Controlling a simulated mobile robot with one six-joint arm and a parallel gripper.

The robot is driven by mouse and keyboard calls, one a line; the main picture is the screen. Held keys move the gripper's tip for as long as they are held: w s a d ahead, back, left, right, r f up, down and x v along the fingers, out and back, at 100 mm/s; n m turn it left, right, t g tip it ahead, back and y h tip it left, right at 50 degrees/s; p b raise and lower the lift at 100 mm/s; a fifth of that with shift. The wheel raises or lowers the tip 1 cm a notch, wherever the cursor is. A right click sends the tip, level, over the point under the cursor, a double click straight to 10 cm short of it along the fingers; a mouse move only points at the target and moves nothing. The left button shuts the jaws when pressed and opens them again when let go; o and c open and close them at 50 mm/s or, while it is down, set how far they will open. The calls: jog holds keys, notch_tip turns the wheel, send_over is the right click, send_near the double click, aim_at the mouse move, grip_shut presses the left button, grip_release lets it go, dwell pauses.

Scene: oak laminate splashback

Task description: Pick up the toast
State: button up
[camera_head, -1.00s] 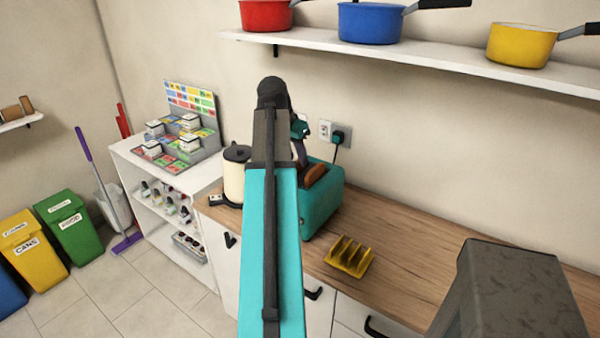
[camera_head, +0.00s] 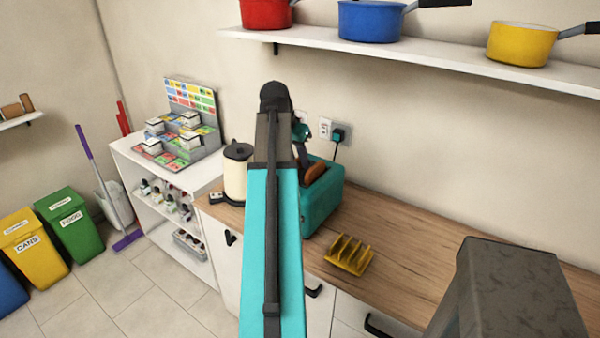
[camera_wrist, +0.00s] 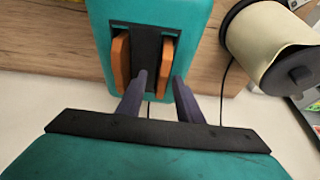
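The teal toaster (camera_head: 324,200) stands on the wooden counter and also shows at the top of the wrist view (camera_wrist: 200,20). Two brown slices of toast stick out of its slots: one on the left (camera_wrist: 121,62) and one on the right (camera_wrist: 167,58) in the wrist view. In the head view one slice (camera_head: 315,172) shows. My gripper (camera_wrist: 160,78) is open, its two dark fingers apart just short of the toaster. The right slice lies roughly in line with the gap between them. In the head view my arm hides most of the gripper.
A yellow toast rack (camera_head: 349,254) stands on the counter in front of the toaster. A cream kettle (camera_head: 236,175) stands to the left, also in the wrist view (camera_wrist: 265,45). A plug (camera_head: 338,135) and cord are on the wall behind.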

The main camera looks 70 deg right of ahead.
jog(key=shift+f, duration=0.25)
dwell(0.4)
jog(key=shift+c, duration=0.2)
grip_shut()
